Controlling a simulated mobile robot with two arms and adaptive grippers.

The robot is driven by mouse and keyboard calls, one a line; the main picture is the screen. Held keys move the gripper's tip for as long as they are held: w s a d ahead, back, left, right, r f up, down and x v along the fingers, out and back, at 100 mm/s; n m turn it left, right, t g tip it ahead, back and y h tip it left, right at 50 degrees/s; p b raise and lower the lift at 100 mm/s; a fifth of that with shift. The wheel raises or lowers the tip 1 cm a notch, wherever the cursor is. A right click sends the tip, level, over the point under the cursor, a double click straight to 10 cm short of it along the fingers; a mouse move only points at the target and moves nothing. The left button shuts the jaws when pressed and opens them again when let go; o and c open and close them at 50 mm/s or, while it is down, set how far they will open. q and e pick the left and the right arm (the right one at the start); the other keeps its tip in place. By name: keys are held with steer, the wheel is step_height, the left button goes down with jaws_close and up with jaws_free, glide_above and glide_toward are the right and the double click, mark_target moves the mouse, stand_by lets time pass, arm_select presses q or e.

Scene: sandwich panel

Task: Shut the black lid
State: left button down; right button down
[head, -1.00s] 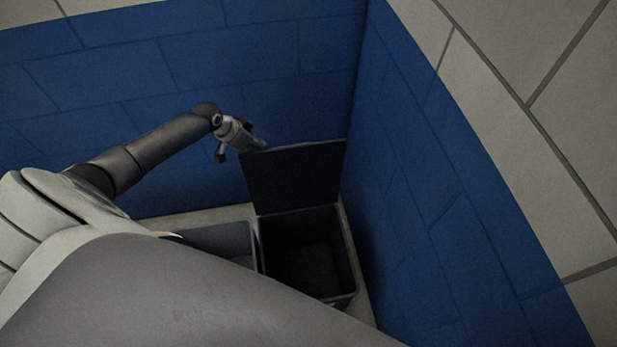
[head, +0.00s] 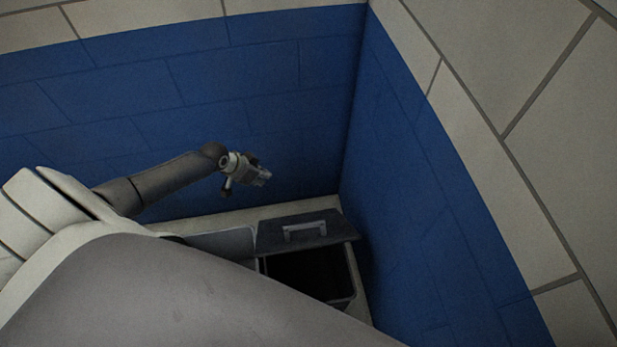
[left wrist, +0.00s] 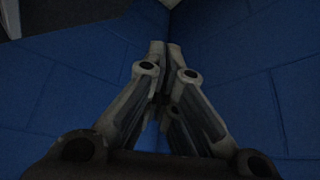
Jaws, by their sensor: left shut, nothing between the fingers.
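The black lid (head: 300,232) is hinged at the back of the black bin (head: 310,272) in the head view. It is tilted forward and partly down, with its grey handle (head: 304,230) showing on top. The bin's front part is still open and dark inside. My left gripper (head: 265,178) is shut and empty, above and behind the lid, and looks apart from it. In the left wrist view its fingers (left wrist: 165,50) are together, with only walls beyond them. The lid is not seen there. My right gripper is not in view.
A grey bin (head: 222,240) stands to the left of the black bin, partly hidden by my own body. Blue tiled walls (head: 420,200) close in behind and to the right. A pale ledge (head: 200,222) runs along the back wall.

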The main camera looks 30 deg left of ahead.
arm_select(q)
step_height(320, 180, up, 12)
steer(key=p, duration=1)
steer(key=shift+p, duration=0.4)
steer(key=shift+f, duration=0.15)
steer(key=s+d+f+n+g+y+b, duration=0.1)
steer(key=s+f+b, duration=0.45)
steer(key=f, duration=0.75)
steer(key=s+d+f+n+y+b, duration=0.1)
steer(key=s+f+b, duration=0.1)
steer(key=s+f, duration=0.8)
steer(key=s+d+f+g+b, duration=0.1)
steer(key=s+d+f+b, duration=0.2)
steer(key=s+d+f, duration=0.4)
steer(key=s+d+f+g+b, duration=0.2)
steer(key=s+d+f, duration=0.5)
steer(key=s+f, duration=0.4)
steer(key=s+b, duration=0.1)
steer(key=s, duration=0.3)
steer(key=shift+s+d+f, duration=0.3)
steer(key=shift+s+f, duration=0.05)
steer(key=shift+s, duration=0.05)
